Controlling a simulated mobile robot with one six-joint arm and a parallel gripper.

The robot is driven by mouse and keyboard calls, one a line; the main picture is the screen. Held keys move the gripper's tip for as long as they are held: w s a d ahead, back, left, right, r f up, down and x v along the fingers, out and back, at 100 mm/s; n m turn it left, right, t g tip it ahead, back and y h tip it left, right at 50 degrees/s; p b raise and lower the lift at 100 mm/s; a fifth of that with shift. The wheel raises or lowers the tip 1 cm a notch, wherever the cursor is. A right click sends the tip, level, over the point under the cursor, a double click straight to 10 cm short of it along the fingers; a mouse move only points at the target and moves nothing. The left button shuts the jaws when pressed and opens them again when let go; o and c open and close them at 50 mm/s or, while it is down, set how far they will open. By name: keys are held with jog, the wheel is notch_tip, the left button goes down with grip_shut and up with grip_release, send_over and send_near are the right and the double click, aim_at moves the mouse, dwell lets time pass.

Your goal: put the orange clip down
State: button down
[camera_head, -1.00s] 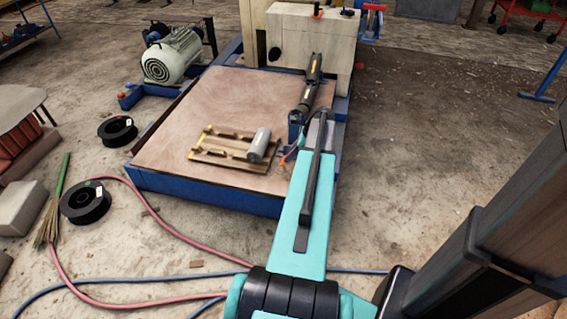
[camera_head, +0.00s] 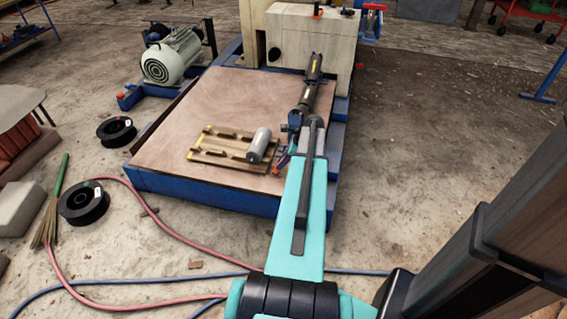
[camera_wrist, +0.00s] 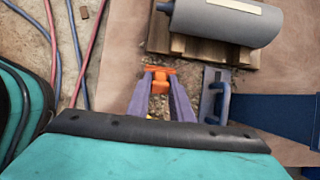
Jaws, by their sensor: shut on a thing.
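The orange clip (camera_wrist: 158,74) is between the fingertips of my gripper (camera_wrist: 160,82) in the wrist view. My gripper is shut on it. The two purple-grey fingers run up from the dark wrist edge to the clip. In the head view my gripper (camera_head: 282,162) shows small at the right front edge of the brown platform (camera_head: 190,100), just right of the wooden pallet. The clip is too small to make out clearly there. I cannot tell whether the clip touches the surface below.
A grey cylinder (camera_head: 259,145) lies on the wooden pallet (camera_head: 205,152); it also shows in the wrist view (camera_wrist: 215,22). A grey plate with a blue handle (camera_wrist: 222,100) is right of the fingers. Hoses (camera_head: 180,239) lie on the floor. Bare platform stretches behind the pallet.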

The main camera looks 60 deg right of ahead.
jog(key=shift+f, duration=0.4)
jog(key=c, duration=1.6)
grip_release()
jog(key=p+v, duration=0.3)
jog(key=v, duration=0.9)
jog(key=shift+r, duration=0.2)
jog(key=shift+a+f, duration=0.1)
